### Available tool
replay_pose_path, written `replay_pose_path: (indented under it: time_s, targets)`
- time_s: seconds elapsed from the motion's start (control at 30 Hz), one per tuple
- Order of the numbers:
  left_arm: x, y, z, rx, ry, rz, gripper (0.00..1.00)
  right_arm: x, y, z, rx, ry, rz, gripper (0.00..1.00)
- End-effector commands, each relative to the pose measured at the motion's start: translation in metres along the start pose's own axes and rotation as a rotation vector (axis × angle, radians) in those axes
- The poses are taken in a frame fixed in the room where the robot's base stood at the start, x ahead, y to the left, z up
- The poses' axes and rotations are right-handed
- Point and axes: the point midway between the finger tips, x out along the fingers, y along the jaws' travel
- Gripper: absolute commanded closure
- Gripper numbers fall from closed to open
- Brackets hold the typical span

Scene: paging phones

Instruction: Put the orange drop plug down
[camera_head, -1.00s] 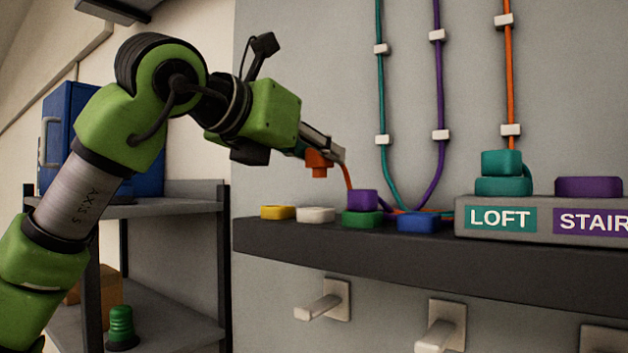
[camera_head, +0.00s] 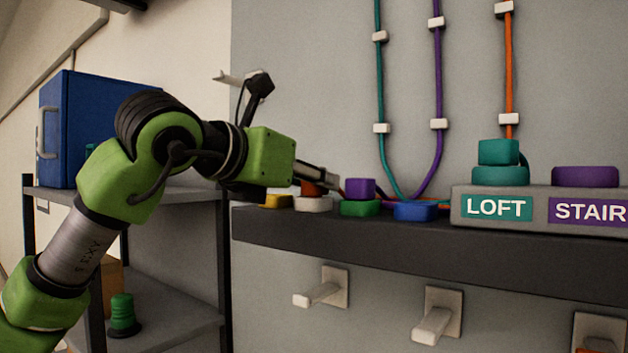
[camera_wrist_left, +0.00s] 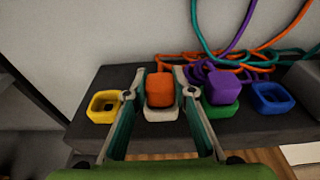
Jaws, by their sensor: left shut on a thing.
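The orange drop plug (camera_wrist_left: 160,89) is between the fingers of my left gripper (camera_wrist_left: 158,92), which is shut on it. In the left wrist view it is over the white socket (camera_wrist_left: 162,114). In the head view the plug (camera_head: 312,188) shows just above the white socket (camera_head: 313,204), partly behind my gripper (camera_head: 328,183); I cannot tell if it is seated. The purple plug (camera_head: 360,188) stands in the green socket (camera_head: 360,208) to the right. My right gripper is not in view.
A yellow socket (camera_wrist_left: 103,107) is left of the white one and a blue socket (camera_wrist_left: 271,98) is at the right, both empty. Loose cables (camera_wrist_left: 256,62) lie behind. The LOFT and STAIR box (camera_head: 470,219) stands right on the dark shelf (camera_head: 400,240). Pegs (camera_head: 318,293) stick out below.

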Motion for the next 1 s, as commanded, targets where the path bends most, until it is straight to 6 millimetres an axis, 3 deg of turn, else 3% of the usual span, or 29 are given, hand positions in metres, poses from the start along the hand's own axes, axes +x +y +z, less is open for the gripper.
replay_pose_path:
  time_s: [0.03,0.1,0.57,1.0]
  targets:
    - [0.000,0.000,-0.002,0.000,0.000,0.001,0.74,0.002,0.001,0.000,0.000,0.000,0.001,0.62]
    - [0.000,0.000,0.000,0.000,-0.001,0.000,0.59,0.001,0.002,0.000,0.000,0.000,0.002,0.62]
    - [-0.002,0.000,0.008,0.000,0.000,0.000,0.59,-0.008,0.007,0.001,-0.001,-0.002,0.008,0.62]
    - [-0.091,0.001,0.003,0.001,-0.004,0.002,0.59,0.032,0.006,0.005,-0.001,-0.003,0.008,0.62]
